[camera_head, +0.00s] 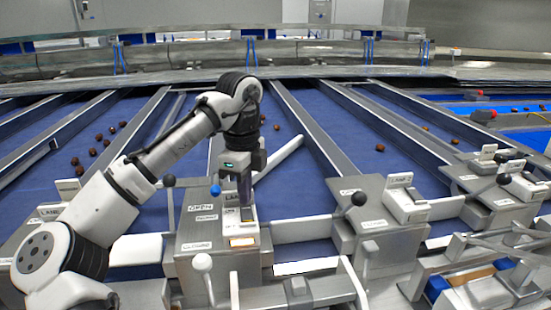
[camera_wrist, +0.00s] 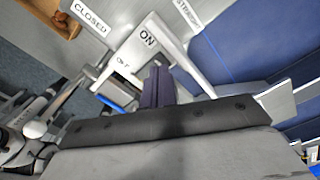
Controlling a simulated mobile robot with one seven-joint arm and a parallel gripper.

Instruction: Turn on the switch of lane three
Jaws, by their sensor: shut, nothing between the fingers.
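My gripper (camera_head: 245,203) points down with its fingers together and empty, over the white switch panel (camera_head: 238,228) on the grey lane box below it. The panel has an orange-lit part at its front. In the wrist view the shut dark purple fingers (camera_wrist: 157,84) lie at the white switch housing (camera_wrist: 135,45), which bears an ON label (camera_wrist: 148,40) and an OFF label (camera_wrist: 123,62). The fingers are nearer the OFF end. I cannot tell whether they touch the switch. The rocker is partly hidden by them, and the lane number on this box cannot be read.
Similar lane boxes with white switch panels stand at the right (camera_head: 405,205) and far right (camera_head: 492,162). Blue lanes with scattered dates (camera_head: 92,152) lie behind.

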